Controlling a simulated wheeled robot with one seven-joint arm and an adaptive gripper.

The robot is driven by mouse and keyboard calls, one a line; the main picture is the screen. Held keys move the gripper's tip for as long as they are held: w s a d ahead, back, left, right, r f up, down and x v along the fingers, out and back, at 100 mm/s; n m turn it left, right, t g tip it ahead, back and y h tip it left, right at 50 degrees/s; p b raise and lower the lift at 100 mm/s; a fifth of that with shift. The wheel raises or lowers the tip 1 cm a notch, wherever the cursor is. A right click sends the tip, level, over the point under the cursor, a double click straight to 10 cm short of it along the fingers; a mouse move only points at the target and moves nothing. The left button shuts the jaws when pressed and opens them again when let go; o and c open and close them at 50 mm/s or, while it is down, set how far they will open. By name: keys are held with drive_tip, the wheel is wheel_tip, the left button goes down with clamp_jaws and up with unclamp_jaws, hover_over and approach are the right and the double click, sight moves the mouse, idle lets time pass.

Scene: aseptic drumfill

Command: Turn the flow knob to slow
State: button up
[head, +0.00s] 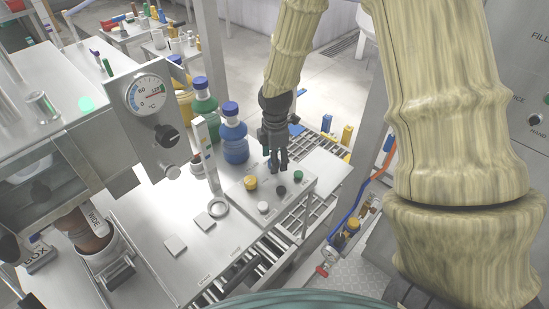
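My gripper (278,168) points down over a small grey control box with its fingers close together. I cannot tell whether they are open or shut. The box (242,206) carries a yellow button (250,183), a green button (298,176), a white button (263,208) and a dark round control (281,191) just below my fingertips. I cannot tell whether the fingers touch it. A black knob (167,135) sits on a metal panel below a round temperature gauge (151,95), left of my gripper. No label shows which is the flow knob, and its setting is unreadable.
A metal ring (219,208) and flat plates lie on the bench (150,215). A cabinet with a selector knob (535,118) stands far right. A roller conveyor runs beside the box.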

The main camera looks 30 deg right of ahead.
drive_tip(key=shift+f, duration=0.4)
drive_tip(key=shift+c, duration=0.5)
drive_tip(key=c, duration=0.9)
drive_tip(key=shift+c, duration=0.2)
